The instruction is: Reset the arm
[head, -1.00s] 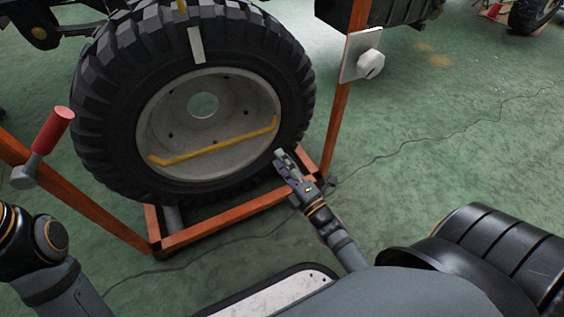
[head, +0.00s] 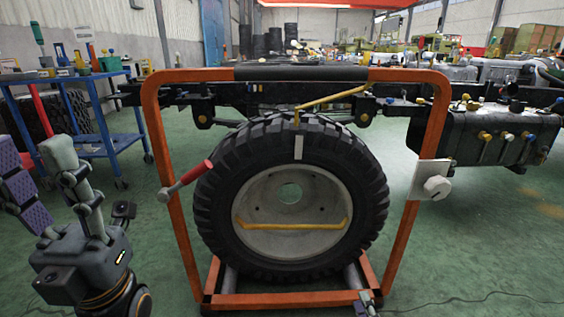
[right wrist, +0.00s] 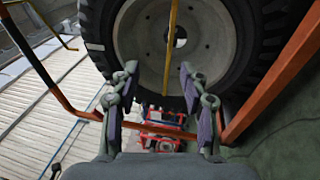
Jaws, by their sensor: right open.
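My right gripper (head: 366,298) shows only as a small tip at the bottom edge of the head view, by the lower right corner of an orange frame. In the right wrist view my right gripper (right wrist: 155,85) is open and empty, fingers spread beside the wheel face. My left gripper (head: 38,175) stands large at the left of the head view, fingers spread, purple pads showing, nothing between them. The orange frame (head: 159,135) holds a big black-tyred wheel (head: 355,180), which also fills the top of the right wrist view (right wrist: 240,25).
A red handle (head: 191,177) juts from the frame's left post. A white plate with a knob (head: 432,182) is on the right post. A blue cart (head: 135,130) stands behind at left. A vehicle chassis lies behind the wheel. Green floor is clear at right.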

